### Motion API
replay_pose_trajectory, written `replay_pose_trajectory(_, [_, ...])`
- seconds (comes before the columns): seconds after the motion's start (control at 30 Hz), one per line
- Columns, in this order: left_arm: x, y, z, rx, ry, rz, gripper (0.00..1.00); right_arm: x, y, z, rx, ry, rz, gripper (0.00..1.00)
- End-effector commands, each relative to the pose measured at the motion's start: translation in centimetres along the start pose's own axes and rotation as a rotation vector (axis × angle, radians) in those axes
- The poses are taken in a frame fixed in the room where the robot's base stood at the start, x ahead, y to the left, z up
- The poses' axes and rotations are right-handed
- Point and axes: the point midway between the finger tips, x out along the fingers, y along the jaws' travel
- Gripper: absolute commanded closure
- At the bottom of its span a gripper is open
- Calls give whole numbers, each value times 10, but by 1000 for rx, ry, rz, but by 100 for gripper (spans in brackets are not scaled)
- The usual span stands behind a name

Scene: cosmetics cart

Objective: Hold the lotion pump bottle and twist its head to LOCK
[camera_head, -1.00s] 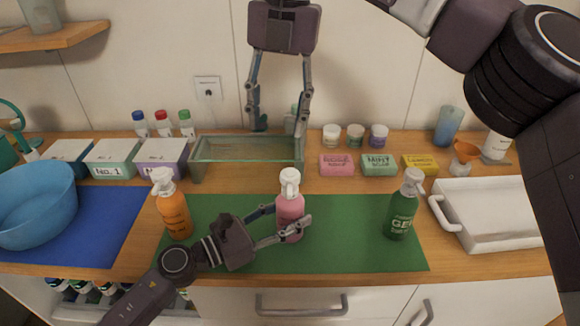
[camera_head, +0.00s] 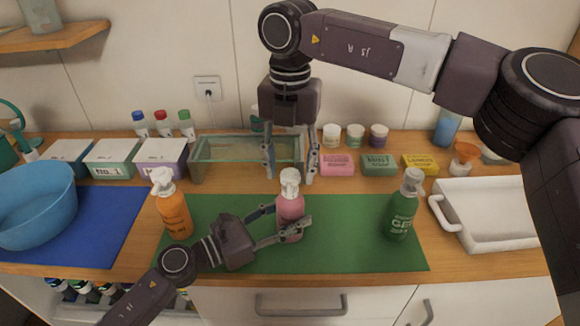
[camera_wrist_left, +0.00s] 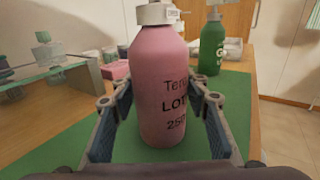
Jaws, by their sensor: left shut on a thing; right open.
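The pink lotion pump bottle (camera_head: 290,208) stands upright on the green mat (camera_head: 340,258), its white pump head (camera_head: 289,180) on top. My left gripper (camera_head: 280,230) is shut around the bottle's body, coming from the left. In the left wrist view the bottle (camera_wrist_left: 162,90), with part of its label readable, stands between the two fingers; its pump head is cut off at the top edge. My right gripper (camera_head: 291,178) is open, pointing down, its fingertips near the pump head in the picture. Whether they touch it I cannot tell.
An orange pump bottle (camera_head: 174,212) stands left and a green gel bottle (camera_head: 402,208) right on the mat. A glass tray (camera_head: 215,170) and soap boxes (camera_head: 337,165) are behind. A white tray (camera_head: 485,240) is at right, a blue basin (camera_head: 35,215) at left.

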Motion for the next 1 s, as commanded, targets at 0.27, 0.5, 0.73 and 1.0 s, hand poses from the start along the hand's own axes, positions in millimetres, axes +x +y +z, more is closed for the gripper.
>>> replay_pose_trajectory(0.27, [0, 0, 0, 0, 0, 0, 90, 3, 0, 0, 0, 0, 0, 54])
replay_pose_trajectory(0.5, [0, 0, 0, 0, 0, 1, 90, 2, 0, 0, 0, 0, 0, 77])
replay_pose_trajectory(0.73, [0, 0, 0, 0, 0, 1, 90, 2, 0, 0, 0, 0, 0, 97])
replay_pose_trajectory(1.0, [0, 0, 0, 0, 0, 1, 90, 2, 0, 0, -46, 0, 0, 97])
